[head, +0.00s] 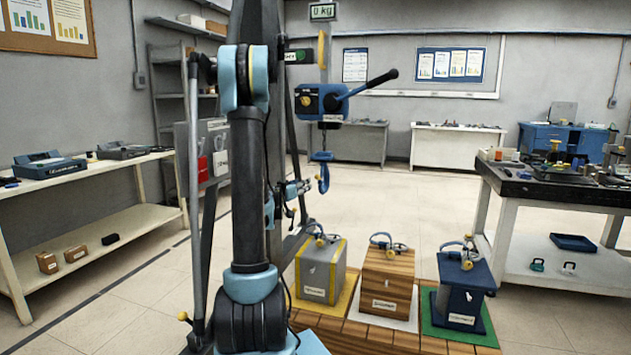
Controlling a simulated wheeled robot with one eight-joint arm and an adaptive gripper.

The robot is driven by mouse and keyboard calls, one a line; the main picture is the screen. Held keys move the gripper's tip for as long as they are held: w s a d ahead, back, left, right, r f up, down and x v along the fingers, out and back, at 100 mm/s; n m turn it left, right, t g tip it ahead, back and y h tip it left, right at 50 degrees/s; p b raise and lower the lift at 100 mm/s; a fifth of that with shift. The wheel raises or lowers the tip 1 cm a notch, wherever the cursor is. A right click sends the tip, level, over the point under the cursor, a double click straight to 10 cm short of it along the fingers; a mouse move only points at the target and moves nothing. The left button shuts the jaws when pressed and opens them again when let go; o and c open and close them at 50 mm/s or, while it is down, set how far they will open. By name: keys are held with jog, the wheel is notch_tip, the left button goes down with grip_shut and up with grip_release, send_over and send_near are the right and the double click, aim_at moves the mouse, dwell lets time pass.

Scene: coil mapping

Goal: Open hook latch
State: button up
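A blue hook (323,178) hangs below a blue hoist body (320,100) with a black-ended lever. A small blue block joins the hook's top, and the latch across its mouth is too small to make out. My gripper (303,187) is small and dark, partly behind my arm, just left of the hook. It seems apart from the hook, but depth is hard to judge. I cannot make out whether its fingers are open or closed.
Below the hook stand a grey block (320,272), a wooden block (387,280) and a dark blue block (463,290), each with a ring on top. A dark-topped table (555,190) stands right, a white bench (90,170) left. Open floor lies behind.

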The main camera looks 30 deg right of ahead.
aim_at(316, 177)
jog(key=x, duration=1.4)
jog(key=shift+w+d, duration=0.1)
grip_shut()
jog(key=shift+a, duration=0.2)
